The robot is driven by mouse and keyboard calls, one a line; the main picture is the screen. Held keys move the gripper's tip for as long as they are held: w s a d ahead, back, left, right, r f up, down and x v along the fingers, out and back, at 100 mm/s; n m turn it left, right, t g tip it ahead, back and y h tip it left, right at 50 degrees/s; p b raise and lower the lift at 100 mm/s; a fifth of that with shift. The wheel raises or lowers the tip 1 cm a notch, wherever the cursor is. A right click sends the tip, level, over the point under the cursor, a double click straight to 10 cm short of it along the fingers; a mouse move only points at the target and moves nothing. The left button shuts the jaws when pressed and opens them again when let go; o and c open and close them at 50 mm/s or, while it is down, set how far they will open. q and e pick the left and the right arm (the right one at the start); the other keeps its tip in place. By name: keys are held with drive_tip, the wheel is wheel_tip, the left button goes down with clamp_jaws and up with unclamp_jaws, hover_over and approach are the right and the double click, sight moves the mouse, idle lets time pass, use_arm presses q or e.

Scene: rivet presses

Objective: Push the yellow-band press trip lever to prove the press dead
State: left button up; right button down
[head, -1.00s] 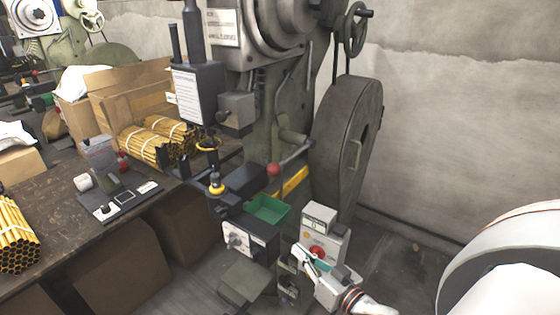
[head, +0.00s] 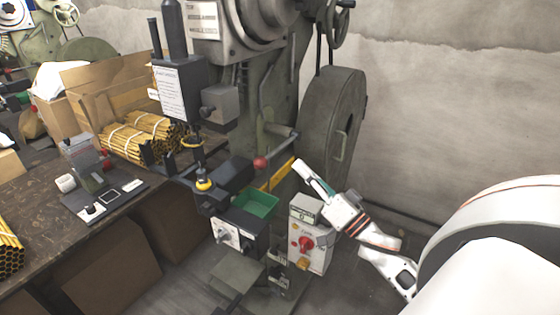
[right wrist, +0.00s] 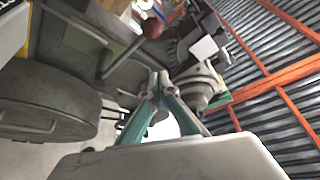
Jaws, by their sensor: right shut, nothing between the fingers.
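The press (head: 262,95) is grey-green and has a yellow band (head: 281,175) low on its frame. Its trip lever is a metal rod ending in a red ball knob (head: 261,163), which sticks out toward the left above the band. The red-brown knob (right wrist: 152,28) also shows at the top of the right wrist view, with its rod running down to the left. My right gripper (head: 299,165) is shut and empty, a little right of the knob and near the band, apparently not touching the lever. My left gripper is not in view.
A control box (head: 310,235) with a red rotary switch (head: 306,243) stands below my right gripper. A green tray (head: 256,203) sits left of it. The big flywheel (head: 334,125) is behind. A workbench (head: 45,210) with bundled rods lies left.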

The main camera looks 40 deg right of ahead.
wheel_tip(320, 180, up, 4)
drive_tip(key=p, duration=0.1)
hover_over(274, 154)
drive_tip(key=s+a, duration=0.1)
drive_tip(key=s, duration=0.2)
drive_tip(key=f, duration=0.1)
drive_tip(key=a+f, duration=0.1)
drive_tip(key=f, duration=0.1)
drive_tip(key=shift+s+a+b, duration=0.2)
drive_tip(key=shift+b, duration=0.15)
drive_tip(key=shift+s+a+f, duration=0.1)
drive_tip(key=shift+a+f, duration=0.3)
drive_tip(key=shift+f, duration=0.05)
wheel_tip(274, 154, down, 6)
drive_tip(key=n+y+b, duration=0.2)
drive_tip(key=n+b, duration=0.1)
drive_tip(key=b, duration=0.1)
drive_tip(key=shift+f+n, duration=0.15)
drive_tip(key=shift+n, duration=0.15)
